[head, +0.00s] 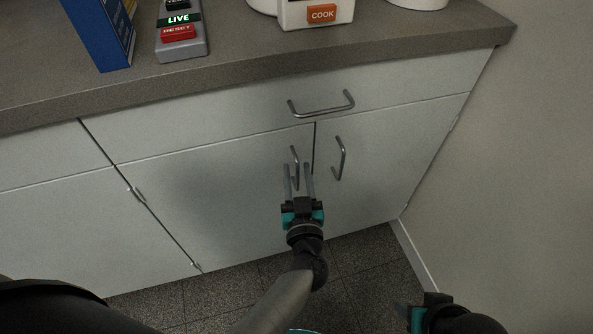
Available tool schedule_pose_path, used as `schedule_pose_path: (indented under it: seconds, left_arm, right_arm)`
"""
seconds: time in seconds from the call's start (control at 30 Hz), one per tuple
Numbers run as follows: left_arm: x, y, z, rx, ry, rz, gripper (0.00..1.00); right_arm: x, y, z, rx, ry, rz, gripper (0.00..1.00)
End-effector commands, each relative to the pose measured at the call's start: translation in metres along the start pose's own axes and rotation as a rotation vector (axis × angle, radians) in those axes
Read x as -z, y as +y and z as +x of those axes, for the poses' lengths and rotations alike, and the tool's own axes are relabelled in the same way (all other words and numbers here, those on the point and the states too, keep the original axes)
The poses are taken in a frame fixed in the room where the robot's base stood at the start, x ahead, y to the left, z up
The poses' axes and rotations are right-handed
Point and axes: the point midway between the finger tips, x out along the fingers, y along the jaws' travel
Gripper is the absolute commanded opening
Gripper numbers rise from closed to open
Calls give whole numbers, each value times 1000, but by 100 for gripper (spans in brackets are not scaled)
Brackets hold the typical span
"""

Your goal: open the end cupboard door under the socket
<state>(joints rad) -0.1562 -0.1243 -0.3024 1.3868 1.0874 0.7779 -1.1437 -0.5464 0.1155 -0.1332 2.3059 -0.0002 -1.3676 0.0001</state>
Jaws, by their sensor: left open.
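The end cupboard under the counter has two pale doors, both shut: a left door (215,195) and a right door (385,165). The left door has an upright metal bar handle (293,152) near its right edge. The right door has a similar handle (342,158) near its left edge. My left gripper (297,166) is open, with one finger on each side of the left door's handle; I cannot tell whether they touch it. The socket is not in view. My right gripper (420,312) shows only partly at the bottom right, and its fingers cannot be made out.
A closed drawer (230,125) with a horizontal handle (322,108) is above the doors. The counter (240,72) holds a blue box (98,32), a grey device (180,45) and a white appliance marked COOK (315,12). A wall (530,170) bounds the right; dark floor tiles (350,262) lie below.

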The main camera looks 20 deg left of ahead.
Motion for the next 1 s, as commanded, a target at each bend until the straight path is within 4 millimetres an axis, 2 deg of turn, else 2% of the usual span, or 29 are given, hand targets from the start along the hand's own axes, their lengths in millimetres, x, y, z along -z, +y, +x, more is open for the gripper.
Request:
schedule_pose_path:
  seconds: [0.07, 0.43, 1.0]
  left_arm:
    - [0, 0, 0, 0, 0, 0, 40]
    - [0, 0, 0, 0, 0, 0, 0]
    - [0, -1, 0, 1, 0, 0, 0]
  right_arm:
    - [0, 0, 0, 0, 0, 0, 50]
    - [0, 0, 0, -1, 0, 0, 50]
    - [-1, 0, 0, 0, -1, 0, 50]
